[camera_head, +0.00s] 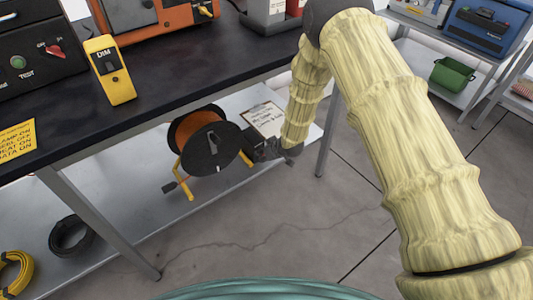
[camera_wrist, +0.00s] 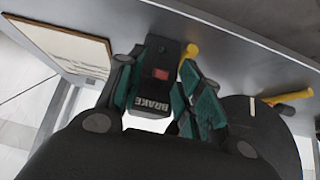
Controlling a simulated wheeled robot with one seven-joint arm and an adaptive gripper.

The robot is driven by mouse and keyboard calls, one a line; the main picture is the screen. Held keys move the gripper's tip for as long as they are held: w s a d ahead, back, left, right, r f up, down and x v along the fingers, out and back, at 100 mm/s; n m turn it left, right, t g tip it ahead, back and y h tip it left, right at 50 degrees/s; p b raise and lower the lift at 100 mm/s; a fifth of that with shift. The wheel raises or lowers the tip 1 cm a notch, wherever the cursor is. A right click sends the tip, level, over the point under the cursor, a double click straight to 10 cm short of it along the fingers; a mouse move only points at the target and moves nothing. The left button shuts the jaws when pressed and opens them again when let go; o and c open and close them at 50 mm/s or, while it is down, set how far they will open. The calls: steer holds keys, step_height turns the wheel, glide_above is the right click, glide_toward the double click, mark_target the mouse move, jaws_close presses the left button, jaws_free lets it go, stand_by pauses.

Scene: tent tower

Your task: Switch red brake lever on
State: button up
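A black box marked BRAKE (camera_wrist: 147,106) shows upside down in the wrist view, with a small red lever or switch (camera_wrist: 161,73) on its face. My gripper (camera_wrist: 158,75) has its teal fingers spread, one on each side of this box. I cannot tell whether the fingers touch it. In the head view my gripper (camera_head: 262,150) is low beside the right side of a cable reel (camera_head: 211,148) on the lower shelf. The brake box and red lever are too small and covered to make out there.
The dark bench top (camera_head: 150,105) overhangs the lower shelf (camera_head: 130,220). Open floor lies in front.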

steer(key=shift+r, duration=0.1)
steer(key=v, duration=1.1)
steer(key=shift+s+d+r, duration=0.2)
steer(key=shift+r, duration=0.1)
steer(key=s+d+f+m+g+h, duration=0.1)
steer(key=s+d+f, duration=0.25)
steer(key=s, duration=0.35)
steer(key=s+d+f+m+g, duration=0.1)
steer(key=s+d+f+m, duration=0.15)
steer(key=s+f, duration=0.35)
steer(key=s+d+f+m+g+h, duration=0.1)
steer(key=s+d+f, duration=0.2)
steer(key=s, duration=0.5)
steer(key=s+d+f+m+g+h, duration=0.15)
steer(key=s+d, duration=0.35)
steer(key=s, duration=0.7)
steer(key=s+d+f+m+g+h, duration=0.15)
steer(key=s+d, duration=0.35)
steer(key=s, duration=0.8)
step_height(320, 180, up, 23)
steer(key=p, duration=2.3)
steer(key=shift+w+a, duration=0.25)
steer(key=shift+a, duration=0.05)
